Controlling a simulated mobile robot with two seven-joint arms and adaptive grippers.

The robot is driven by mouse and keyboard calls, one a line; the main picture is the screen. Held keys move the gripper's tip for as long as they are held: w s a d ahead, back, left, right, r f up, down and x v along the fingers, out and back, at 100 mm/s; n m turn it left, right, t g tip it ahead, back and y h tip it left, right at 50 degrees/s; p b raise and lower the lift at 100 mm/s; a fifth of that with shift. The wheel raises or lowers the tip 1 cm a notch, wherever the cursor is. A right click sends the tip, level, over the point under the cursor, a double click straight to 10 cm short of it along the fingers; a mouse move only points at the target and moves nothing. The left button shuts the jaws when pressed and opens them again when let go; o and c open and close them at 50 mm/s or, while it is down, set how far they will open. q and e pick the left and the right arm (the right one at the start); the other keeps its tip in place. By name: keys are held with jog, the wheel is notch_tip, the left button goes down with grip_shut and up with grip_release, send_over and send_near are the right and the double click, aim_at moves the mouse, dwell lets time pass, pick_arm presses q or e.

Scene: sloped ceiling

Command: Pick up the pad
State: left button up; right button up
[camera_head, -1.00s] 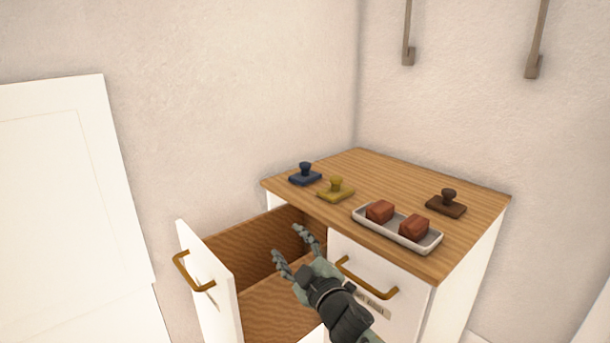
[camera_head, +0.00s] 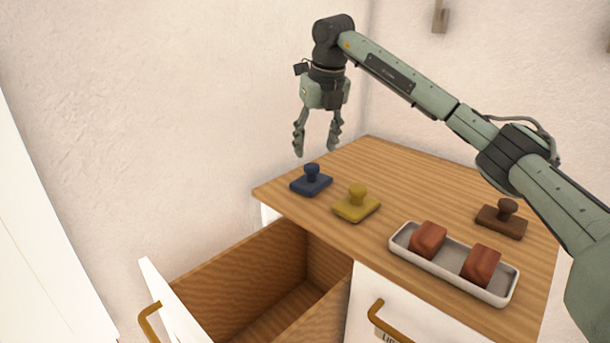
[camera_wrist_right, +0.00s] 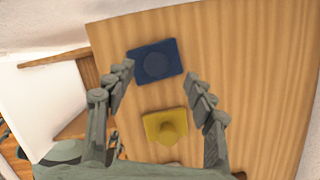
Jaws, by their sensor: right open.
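Three pads with knob handles stand on the wooden cabinet top (camera_head: 420,205). The blue pad (camera_head: 311,181) is at the left rear edge, the yellow pad (camera_head: 356,205) is just in front of it, and the brown pad (camera_head: 502,220) is at the right. My right gripper (camera_head: 316,152) is open and empty, pointing down above the blue pad. In the right wrist view the blue pad (camera_wrist_right: 155,62) lies ahead between the open fingertips (camera_wrist_right: 160,78), and the yellow pad (camera_wrist_right: 167,128) lies nearer between the fingers. My left gripper is not in view.
A grey tray (camera_head: 452,273) with two reddish-brown blocks (camera_head: 428,240) sits at the front of the top. The left drawer (camera_head: 240,280) below stands open and looks empty. A wall rises close behind the blue pad. The middle of the top is clear.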

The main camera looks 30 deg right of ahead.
aim_at(312, 166)
notch_tip(312, 166, down, 2)
jog(key=shift+a+f, duration=0.1)
jog(key=shift+f, duration=0.15)
jog(key=x, duration=0.4)
jog(key=shift+w+a+f, duration=0.1)
jog(key=shift+f, duration=0.1)
jog(key=shift+c, duration=0.6)
jog(key=c, duration=1.1)
jog(key=shift+r, duration=0.1)
jog(key=shift+c, duration=0.2)
